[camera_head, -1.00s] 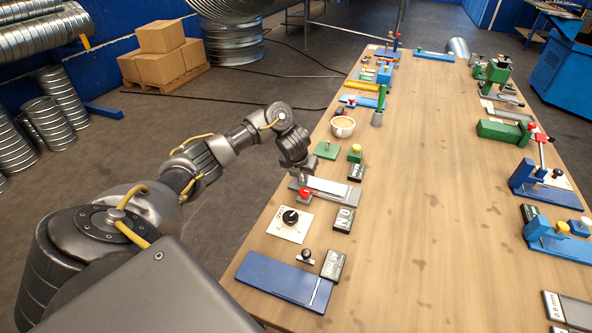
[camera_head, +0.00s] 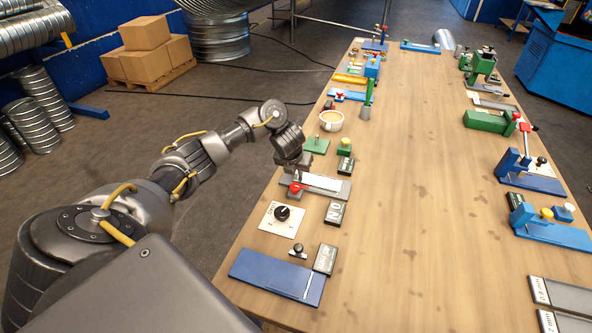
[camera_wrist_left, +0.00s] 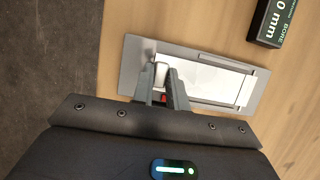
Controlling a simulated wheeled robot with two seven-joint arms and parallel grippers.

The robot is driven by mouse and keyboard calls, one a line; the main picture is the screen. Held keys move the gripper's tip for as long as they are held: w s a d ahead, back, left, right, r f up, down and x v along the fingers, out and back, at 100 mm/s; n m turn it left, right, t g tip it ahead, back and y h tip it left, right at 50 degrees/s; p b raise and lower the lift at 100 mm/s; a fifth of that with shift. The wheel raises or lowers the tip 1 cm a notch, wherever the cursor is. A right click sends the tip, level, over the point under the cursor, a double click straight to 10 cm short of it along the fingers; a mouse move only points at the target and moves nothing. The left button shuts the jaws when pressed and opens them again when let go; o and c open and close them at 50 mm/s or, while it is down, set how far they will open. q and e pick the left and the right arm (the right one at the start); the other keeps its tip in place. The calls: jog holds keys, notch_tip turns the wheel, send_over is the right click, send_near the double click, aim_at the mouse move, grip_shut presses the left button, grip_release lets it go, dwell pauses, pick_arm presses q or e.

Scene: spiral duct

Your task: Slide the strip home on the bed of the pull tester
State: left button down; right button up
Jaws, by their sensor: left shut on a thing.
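The pull tester's grey bed (camera_head: 343,189) lies near the left edge of the bench, with a red knob (camera_head: 295,189) at its near left side. The pale strip (camera_head: 322,182) lies lengthwise on the bed. In the left wrist view the strip (camera_wrist_left: 212,80) lies between the rims of the bed (camera_wrist_left: 130,62). My left gripper (camera_head: 297,172) is over the bed's left end, fingers down. In the wrist view its fingers (camera_wrist_left: 163,82) are closed around a pale end piece of the strip, with a bit of red showing between them. My right gripper is not in view.
A black-and-white label block (camera_head: 335,213) and a dial plate (camera_head: 281,216) stand nearer me. A blue plate (camera_head: 275,277) lies at the near edge. A green block (camera_head: 344,146) and a cup (camera_head: 331,121) stand beyond. The middle of the bench (camera_head: 420,180) is clear.

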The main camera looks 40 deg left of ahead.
pick_arm(q)
jog(key=shift+w+d, duration=0.1)
jog(key=shift+d, duration=0.15)
jog(key=c, duration=0.7)
grip_release()
jog(key=shift+f, duration=0.1)
jog(key=shift+c, duration=0.2)
notch_tip(320, 180, up, 7)
jog(key=p, duration=0.6)
jog(key=shift+p, duration=0.3)
jog(key=shift+d, duration=0.1)
